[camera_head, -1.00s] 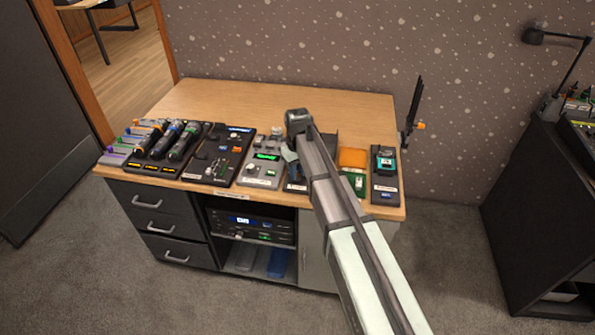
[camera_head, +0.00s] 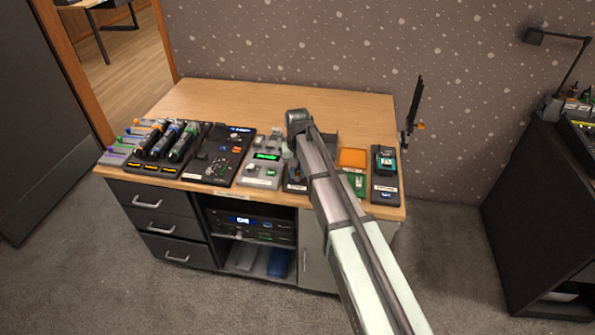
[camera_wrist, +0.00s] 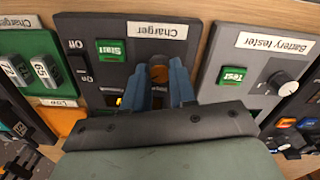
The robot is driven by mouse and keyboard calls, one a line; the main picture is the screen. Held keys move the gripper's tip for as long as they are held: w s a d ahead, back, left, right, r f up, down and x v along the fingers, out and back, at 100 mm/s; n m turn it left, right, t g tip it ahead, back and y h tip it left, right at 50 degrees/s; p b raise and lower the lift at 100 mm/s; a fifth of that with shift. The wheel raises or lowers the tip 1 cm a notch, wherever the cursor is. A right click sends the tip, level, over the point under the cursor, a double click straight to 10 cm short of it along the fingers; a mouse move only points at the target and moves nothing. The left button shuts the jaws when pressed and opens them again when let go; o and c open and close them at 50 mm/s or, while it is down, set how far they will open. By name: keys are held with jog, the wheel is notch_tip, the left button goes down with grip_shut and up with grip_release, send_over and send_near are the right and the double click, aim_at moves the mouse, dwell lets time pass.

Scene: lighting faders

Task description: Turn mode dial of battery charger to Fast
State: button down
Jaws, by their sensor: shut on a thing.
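The battery charger (camera_wrist: 108,32) is a dark panel with an upside-down "Charger" label in the wrist view. It has a green Start button (camera_wrist: 111,50) and an Off/On switch (camera_wrist: 79,68). The mode dial (camera_wrist: 158,73) is a round orange-brown knob, partly covered by the fingers. My gripper (camera_wrist: 160,78) is shut on the dial, with one blue finger on each side. The dial's markings and pointer are hidden, so I cannot tell its setting. In the head view my arm covers most of the charger (camera_head: 295,186).
The grey battery tester (camera_wrist: 244,65), with a green Test button and a knob, stands beside the charger. A green tray (camera_wrist: 25,45) with batteries is on its other side. Microphones (camera_head: 165,140) and a black panel (camera_head: 218,155) sit further left. The table's back (camera_head: 270,100) is clear.

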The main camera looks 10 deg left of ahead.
aim_at(297, 174)
jog(key=c, duration=0.9)
grip_release()
notch_tip(297, 174, up, 14)
jog(key=shift+f, duration=0.1)
